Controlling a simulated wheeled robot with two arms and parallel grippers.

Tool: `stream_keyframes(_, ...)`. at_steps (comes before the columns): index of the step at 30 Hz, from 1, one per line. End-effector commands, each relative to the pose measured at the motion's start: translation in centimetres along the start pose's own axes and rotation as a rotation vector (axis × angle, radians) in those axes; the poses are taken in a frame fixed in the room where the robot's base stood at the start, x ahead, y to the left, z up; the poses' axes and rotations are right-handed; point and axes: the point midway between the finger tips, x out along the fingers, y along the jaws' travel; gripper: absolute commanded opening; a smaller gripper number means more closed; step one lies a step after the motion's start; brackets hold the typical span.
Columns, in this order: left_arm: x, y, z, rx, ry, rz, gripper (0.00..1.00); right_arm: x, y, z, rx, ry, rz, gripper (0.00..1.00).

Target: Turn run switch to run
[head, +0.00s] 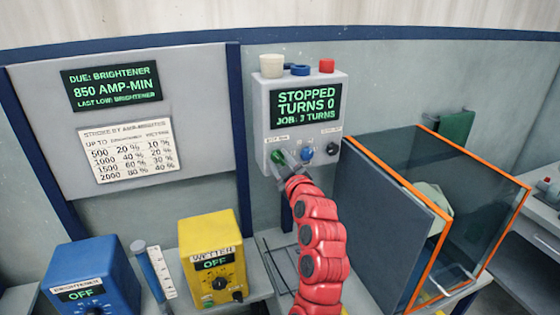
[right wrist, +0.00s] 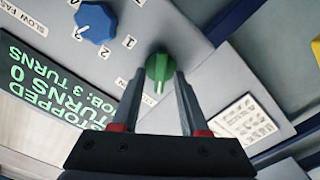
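The green switch knob (head: 278,157) is low on the left of the grey control box (head: 261,120), whose display (head: 305,104) reads STOPPED, TURNS 0, JOB: 3 TURNS. My right gripper (head: 290,163) is at the knob, its red arm coming up from below. In the right wrist view the green knob (right wrist: 159,68) lies at the tips of my right gripper (right wrist: 166,80), one finger on each side. The fingers stand apart; firm contact is not clear. The small label by the knob is partly hidden. My left gripper is not in view.
A blue dial (head: 306,153) and a black knob (head: 332,149) are right of the switch. A clear-walled tank with orange edges (head: 412,190) stands close on the right. A yellow WETTER box (head: 212,262) and a blue BRIGHTENER box (head: 92,272) are at lower left.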

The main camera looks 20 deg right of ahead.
Motion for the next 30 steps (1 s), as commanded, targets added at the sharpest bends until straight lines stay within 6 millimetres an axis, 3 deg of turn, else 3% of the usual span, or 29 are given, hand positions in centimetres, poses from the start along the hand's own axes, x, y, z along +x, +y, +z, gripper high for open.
stream_keyframes(1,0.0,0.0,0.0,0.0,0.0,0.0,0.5,0.0,0.0,0.0,0.0,0.0,0.0,0.34)
stream_keyframes(7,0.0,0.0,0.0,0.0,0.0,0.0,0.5,0.0,0.0,0.0,0.0,0.0,0.0,0.0)
stream_keyframes(20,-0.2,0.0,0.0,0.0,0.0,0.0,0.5,0.0,0.0,0.0,0.016,0.001,0.0,0.0)
stream_keyframes(30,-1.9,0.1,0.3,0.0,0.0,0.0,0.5,0.0,0.0,0.1,0.183,0.003,0.0,0.0)
